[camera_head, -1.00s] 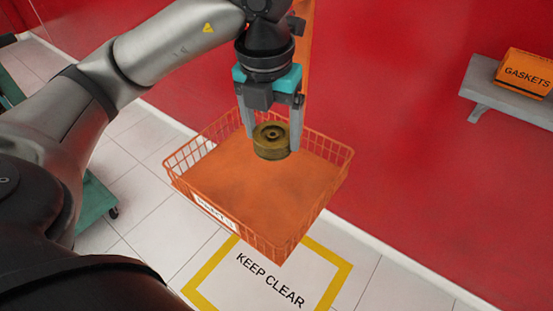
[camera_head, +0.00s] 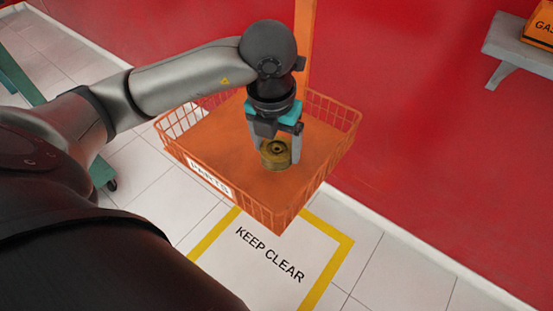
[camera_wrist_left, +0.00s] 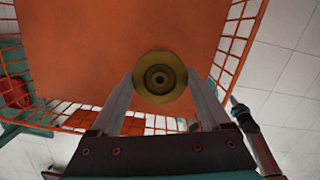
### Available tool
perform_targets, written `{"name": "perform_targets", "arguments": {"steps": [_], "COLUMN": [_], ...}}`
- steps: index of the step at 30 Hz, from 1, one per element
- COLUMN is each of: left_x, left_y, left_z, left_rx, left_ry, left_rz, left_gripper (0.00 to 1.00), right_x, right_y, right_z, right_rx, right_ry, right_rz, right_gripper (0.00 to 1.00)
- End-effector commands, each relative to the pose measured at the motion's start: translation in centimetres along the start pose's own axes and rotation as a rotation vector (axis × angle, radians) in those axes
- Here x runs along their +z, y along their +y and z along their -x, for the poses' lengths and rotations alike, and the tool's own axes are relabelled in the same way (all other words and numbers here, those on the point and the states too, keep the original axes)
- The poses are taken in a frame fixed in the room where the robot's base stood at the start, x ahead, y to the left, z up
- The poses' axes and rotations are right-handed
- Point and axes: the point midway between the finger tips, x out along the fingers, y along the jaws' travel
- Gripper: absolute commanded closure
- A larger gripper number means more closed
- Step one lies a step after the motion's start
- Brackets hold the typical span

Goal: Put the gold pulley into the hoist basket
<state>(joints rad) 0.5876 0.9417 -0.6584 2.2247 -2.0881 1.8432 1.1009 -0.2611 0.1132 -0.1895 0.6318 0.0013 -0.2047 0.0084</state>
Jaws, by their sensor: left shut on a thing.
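The gold pulley (camera_head: 275,153) is between the fingers of my left gripper (camera_head: 277,150), which is shut on it. The hoist basket (camera_head: 207,140) is orange, with wire sides, a flat floor and a PARTS label. The pulley is inside the outline of the basket, over its floor, in the head view. I cannot tell whether it touches the floor. The left wrist view shows the pulley (camera_wrist_left: 160,77) from above, gripped between both fingers, with the orange basket floor (camera_wrist_left: 110,45) around it.
An orange post (camera_head: 305,45) rises at the back of the basket, in front of a red wall (camera_head: 420,130). A KEEP CLEAR floor marking (camera_head: 270,255) lies below. A grey shelf (camera_head: 520,48) with an orange box (camera_head: 540,28) is at the upper right.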

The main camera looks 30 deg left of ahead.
Motion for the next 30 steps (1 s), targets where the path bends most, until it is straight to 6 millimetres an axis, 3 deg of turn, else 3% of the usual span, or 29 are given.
{"name": "perform_targets", "arguments": {"steps": [11,23,24,30], "left_x": [-0.5,-0.5,-0.6,-0.6], "left_y": [0.0,0.0,0.0,0.0], "left_z": [-4.3,-4.6,-4.7,-4.6], "left_rx": [0.0,-0.001,0.0,0.0], "left_ry": [0.0,-0.003,-0.001,-0.001], "left_rz": [0.0,0.0,0.0,0.0], "left_gripper": [1.0,1.0,0.18,0.0], "right_x": [0.4,0.4,0.2,-0.5], "right_y": [0.2,1.2,1.3,1.3], "right_z": [-1.2,-1.4,-1.4,-1.4], "right_rx": [0.004,0.017,0.017,0.018], "right_ry": [-0.002,0.0,0.003,0.012], "right_rz": [-0.002,0.002,0.001,0.0], "right_gripper": [1.0,1.0,1.0,1.0]}}
